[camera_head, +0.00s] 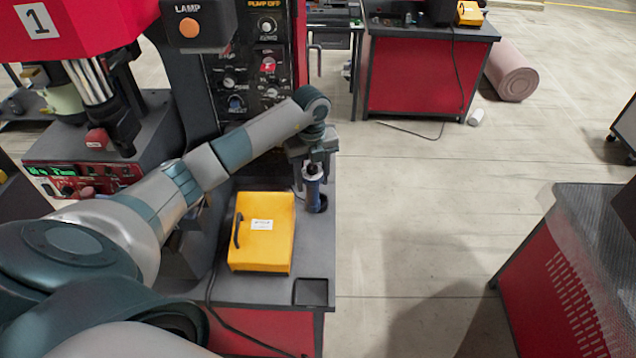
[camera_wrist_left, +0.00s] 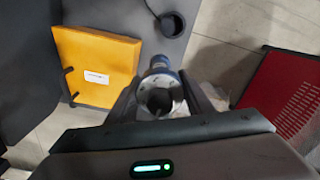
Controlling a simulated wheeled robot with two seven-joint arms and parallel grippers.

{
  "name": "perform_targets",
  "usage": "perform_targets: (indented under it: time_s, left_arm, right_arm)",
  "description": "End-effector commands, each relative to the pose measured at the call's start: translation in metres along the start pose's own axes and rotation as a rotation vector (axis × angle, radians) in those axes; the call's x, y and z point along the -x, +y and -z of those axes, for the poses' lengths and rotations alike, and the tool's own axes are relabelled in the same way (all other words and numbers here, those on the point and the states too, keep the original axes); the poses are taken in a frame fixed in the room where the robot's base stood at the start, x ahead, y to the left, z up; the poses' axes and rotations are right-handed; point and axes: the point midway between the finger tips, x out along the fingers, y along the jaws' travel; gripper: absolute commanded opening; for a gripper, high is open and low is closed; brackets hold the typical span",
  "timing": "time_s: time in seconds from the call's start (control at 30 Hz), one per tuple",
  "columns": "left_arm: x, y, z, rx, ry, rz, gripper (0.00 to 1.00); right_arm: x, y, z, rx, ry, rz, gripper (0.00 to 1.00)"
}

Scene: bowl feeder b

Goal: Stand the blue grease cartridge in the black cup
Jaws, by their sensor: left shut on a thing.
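The blue grease cartridge (camera_head: 312,192) hangs roughly upright under my left gripper (camera_head: 313,168), which is shut on it. In the left wrist view the cartridge (camera_wrist_left: 159,68) shows end-on between the fingers. The black cup (camera_head: 322,204) stands near the right edge of the grey tabletop, partly hidden behind the cartridge in the head view. In the left wrist view the cup (camera_wrist_left: 172,24) is beyond the cartridge, and the two look apart. The height of the cartridge's lower end over the table is hard to tell. My right gripper is not in view.
A yellow box (camera_head: 263,250) with a black handle lies on the tabletop left of the cup. A dark square recess or tray (camera_head: 311,292) is at the front right corner. The control panel (camera_head: 262,75) rises behind. Open floor lies to the right.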

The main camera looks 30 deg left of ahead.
Motion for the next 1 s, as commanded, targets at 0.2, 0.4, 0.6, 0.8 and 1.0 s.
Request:
perform_targets:
  time_s: [0.2, 0.4, 0.6, 0.8, 1.0]
  left_arm:
    - [-0.019, -0.018, -0.028, 0.003, 0.000, 0.000, 0.19]
    - [-0.041, -0.034, -0.054, 0.002, 0.000, 0.001, 0.19]
    - [-0.052, -0.042, -0.069, 0.001, -0.002, 0.002, 0.19]
    - [-0.052, -0.045, -0.074, -0.001, -0.001, 0.000, 0.19]
    - [-0.051, -0.045, -0.075, -0.001, -0.001, 0.000, 0.19]
  right_arm:
    - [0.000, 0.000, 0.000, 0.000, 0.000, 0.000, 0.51]
    - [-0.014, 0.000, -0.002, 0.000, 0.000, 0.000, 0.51]
    - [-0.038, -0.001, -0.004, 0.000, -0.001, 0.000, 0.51]
    - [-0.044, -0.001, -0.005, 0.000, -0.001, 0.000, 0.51]
    - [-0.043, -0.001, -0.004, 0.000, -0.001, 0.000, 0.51]
